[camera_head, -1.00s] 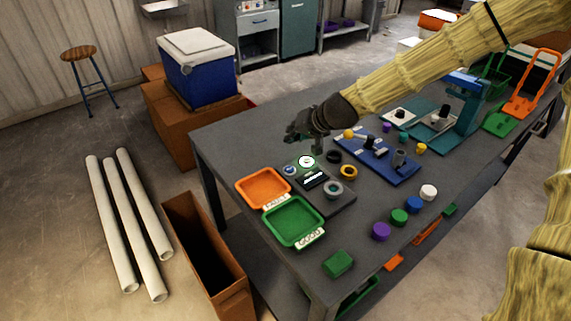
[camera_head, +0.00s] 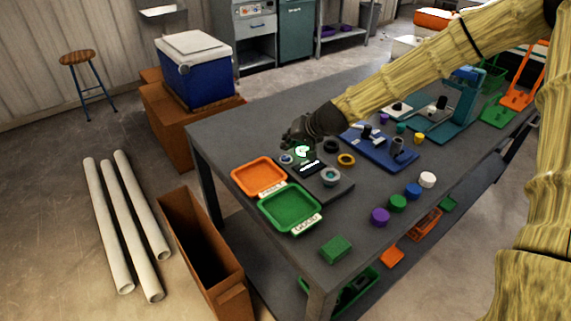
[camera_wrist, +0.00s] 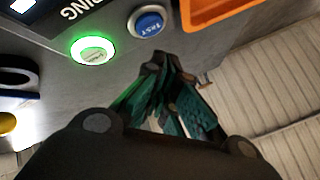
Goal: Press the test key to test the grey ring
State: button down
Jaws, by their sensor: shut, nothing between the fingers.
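The tester (camera_head: 345,187) is a dark flat box on the table. The grey ring (camera_head: 330,176) sits on its near right end. The blue round test key (camera_head: 286,159), marked TEST, also shows in the wrist view (camera_wrist: 149,22). Beside it is a white round piece (camera_head: 302,152) with a glowing green rim, also in the wrist view (camera_wrist: 92,50). A small display with white lettering, partly readable as "DING", is next to these. My gripper (camera_wrist: 158,65) is shut and empty. Its tips show just below the test key in the wrist view; I cannot tell any contact.
An orange tray (camera_head: 258,176) and a green tray (camera_head: 290,208) lie left of the tester. A blue fixture (camera_head: 385,160) stands beyond. Coloured caps line the near side.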

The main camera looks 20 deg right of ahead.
aim_at(286, 159)
jog(key=shift+f, duration=0.55)
jog(key=shift+s+b, duration=0.3)
jog(key=shift+b, duration=0.1)
jog(key=shift+f, duration=0.15)
jog(key=shift+w, duration=0.15)
dwell(0.4)
jog(key=shift+f, duration=0.4)
